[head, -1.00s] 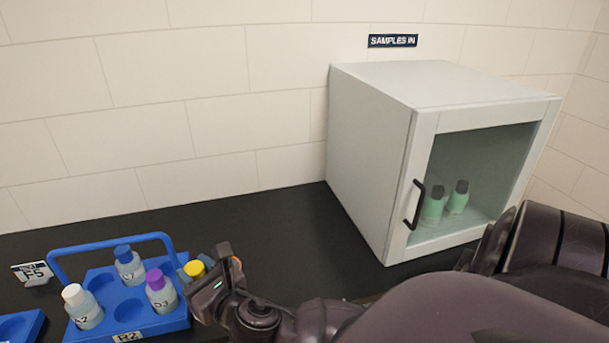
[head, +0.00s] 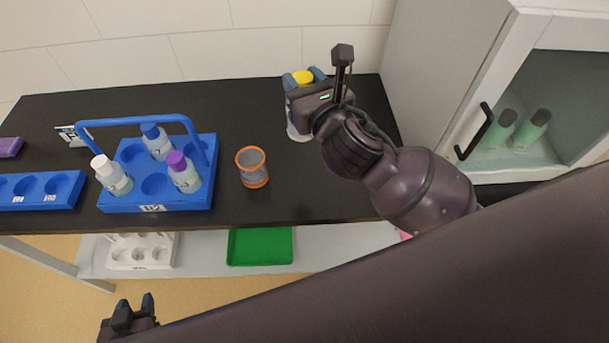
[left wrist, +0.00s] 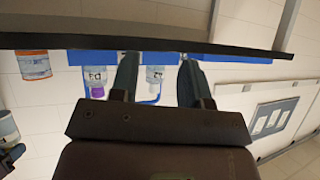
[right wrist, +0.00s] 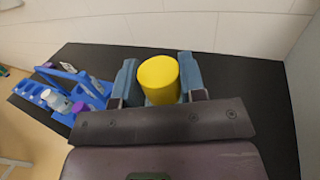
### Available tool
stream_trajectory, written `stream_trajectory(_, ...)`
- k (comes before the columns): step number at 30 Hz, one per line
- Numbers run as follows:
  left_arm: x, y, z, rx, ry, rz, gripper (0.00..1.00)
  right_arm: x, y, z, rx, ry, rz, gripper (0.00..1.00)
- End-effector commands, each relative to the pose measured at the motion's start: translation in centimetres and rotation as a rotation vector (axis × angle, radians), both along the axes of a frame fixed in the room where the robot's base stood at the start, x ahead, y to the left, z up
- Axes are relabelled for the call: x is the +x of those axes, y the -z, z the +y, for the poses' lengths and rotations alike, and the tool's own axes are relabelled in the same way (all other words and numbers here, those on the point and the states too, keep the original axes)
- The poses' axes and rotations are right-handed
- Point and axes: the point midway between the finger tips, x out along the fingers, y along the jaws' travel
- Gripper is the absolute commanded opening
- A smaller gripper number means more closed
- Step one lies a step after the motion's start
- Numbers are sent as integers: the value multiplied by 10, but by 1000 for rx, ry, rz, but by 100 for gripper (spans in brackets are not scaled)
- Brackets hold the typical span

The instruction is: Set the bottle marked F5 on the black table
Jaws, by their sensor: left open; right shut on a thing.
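A bottle with a yellow cap (head: 298,132) is in my right gripper (head: 304,78), at the back of the black table (head: 240,110), left of the cabinet. The gripper is shut around its upper part. Its pale base is at or just above the tabletop; I cannot tell if it touches. No marking on it is readable. In the right wrist view its yellow cap (right wrist: 158,80) sits between the fingers. My left gripper (head: 134,303) is open and empty, low in front of the table, below its top.
A blue carrier (head: 190,200) with a raised handle holds white-, blue- and purple-capped bottles. An orange-rimmed jar (head: 252,167) stands right of it. A blue rack (head: 30,200) is at left. The cabinet (head: 425,70) holds two green bottles. A green tray (head: 260,247) is on the lower shelf.

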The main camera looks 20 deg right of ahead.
Motion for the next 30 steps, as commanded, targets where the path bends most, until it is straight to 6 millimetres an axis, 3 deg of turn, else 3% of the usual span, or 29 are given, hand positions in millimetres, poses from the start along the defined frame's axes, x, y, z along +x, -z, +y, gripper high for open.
stream_trajectory(2, -1, 0, 1, 1, -1, 4, 43, 0, -13, 8, -5, -20, -1, 0)
stream_trajectory(5, -3, 3, 1, 1, -2, 9, 43, -1, -12, 12, -10, -30, 8, 0)
stream_trajectory(24, 3, 25, 1, 5, 2, -5, 43, -1, 120, 12, -10, -29, 10, 0)
stream_trajectory(30, 5, 29, 1, 3, 4, -8, 43, -1, 138, 12, -10, -31, 7, 0)
